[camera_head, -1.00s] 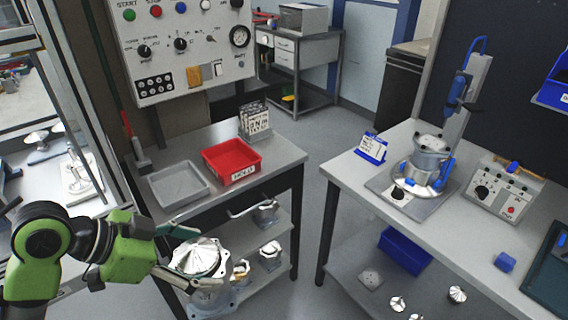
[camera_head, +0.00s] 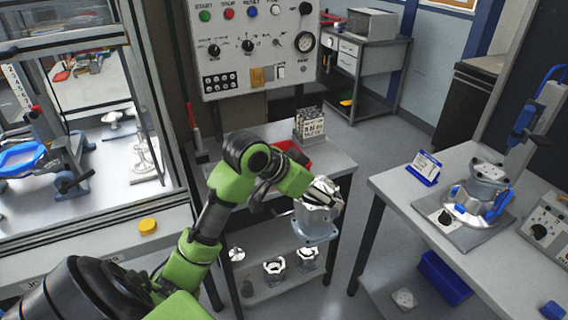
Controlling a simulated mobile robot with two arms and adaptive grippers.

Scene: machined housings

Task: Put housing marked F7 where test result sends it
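My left gripper (camera_head: 322,194) is shut on a metal housing (camera_head: 316,222) with a flanged base. It holds the housing in the air in front of the small table's right edge. No F7 marking can be read on it. Another metal housing (camera_head: 487,180) sits in the blue-clamped fixture on the right table. A red tray (camera_head: 297,152) on the small table is mostly hidden behind my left arm. The grey tray is hidden now. My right gripper is not in view.
A control panel (camera_head: 250,45) with buttons and a gauge stands behind the small table (camera_head: 335,160). A card rack (camera_head: 309,124) stands at its back. Several metal parts lie on its lower shelf. A blue sign (camera_head: 424,168) stands on the right table. A yellow disc (camera_head: 148,226) lies at the left.

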